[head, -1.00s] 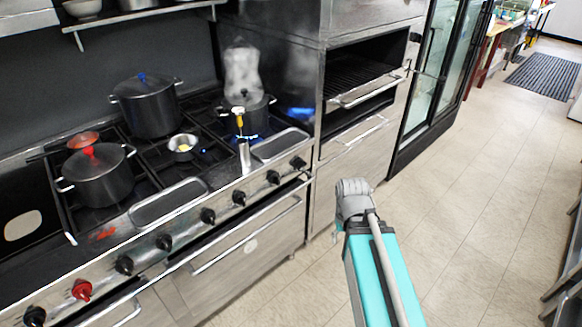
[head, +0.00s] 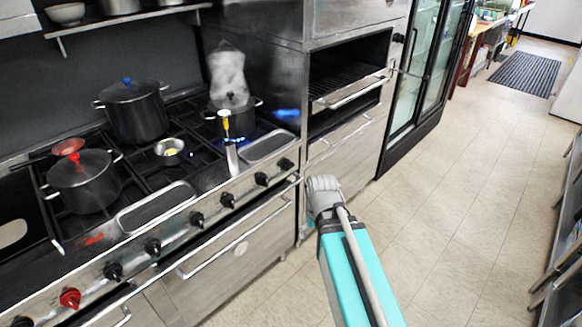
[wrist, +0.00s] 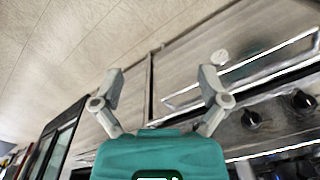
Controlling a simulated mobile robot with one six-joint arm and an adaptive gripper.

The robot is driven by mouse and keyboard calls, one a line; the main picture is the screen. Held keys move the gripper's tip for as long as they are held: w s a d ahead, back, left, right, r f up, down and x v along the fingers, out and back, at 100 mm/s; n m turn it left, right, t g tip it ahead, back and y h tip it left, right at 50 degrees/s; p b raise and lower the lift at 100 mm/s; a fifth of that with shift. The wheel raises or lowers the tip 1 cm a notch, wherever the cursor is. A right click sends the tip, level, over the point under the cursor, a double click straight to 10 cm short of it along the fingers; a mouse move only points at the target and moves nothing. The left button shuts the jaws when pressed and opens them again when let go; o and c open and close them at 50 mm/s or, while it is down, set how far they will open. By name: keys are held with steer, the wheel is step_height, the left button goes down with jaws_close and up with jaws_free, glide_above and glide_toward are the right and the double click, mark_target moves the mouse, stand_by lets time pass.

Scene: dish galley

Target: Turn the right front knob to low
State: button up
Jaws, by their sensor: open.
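The stove's front panel carries a row of several knobs, mostly black with one red knob (head: 70,297). The rightmost black knob (head: 285,164) sits at the right end of the row, with another black knob (head: 261,179) to its left. Which burner each knob serves is not readable. My gripper (head: 322,186) is in the air right of the rightmost knob, apart from the panel. In the wrist view my gripper (wrist: 161,75) is open and empty, its fingers spread. Two black knobs (wrist: 302,100) (wrist: 250,118) show there to the right of the fingers.
A pot with a blue lid knob (head: 134,108), a red-knobbed pot (head: 85,182), a small pan (head: 169,151) and a steaming pot (head: 233,115) stand on the stove. An oven handle (head: 230,238) juts out below the knobs. The floor (head: 440,190) to the right is clear.

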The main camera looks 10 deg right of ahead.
steer(key=w+a+f+n+t+y+b, duration=0.1)
steer(key=w+n+t+y+b, duration=0.2)
steer(key=w, duration=1.5)
steer(key=n+t+b, duration=0.2)
steer(key=n+t, duration=0.3)
glide_toward(288, 166)
steer(key=v, duration=0.3)
steer(key=shift+s+d+r, duration=0.1)
steer(key=shift+s+d, duration=0.15)
steer(key=shift+d, duration=0.05)
steer(key=shift+b+x, duration=4.75)
steer(key=shift+x, duration=2.15)
steer(key=shift+w+a+r, duration=0.1)
steer(key=shift+a+r, duration=0.05)
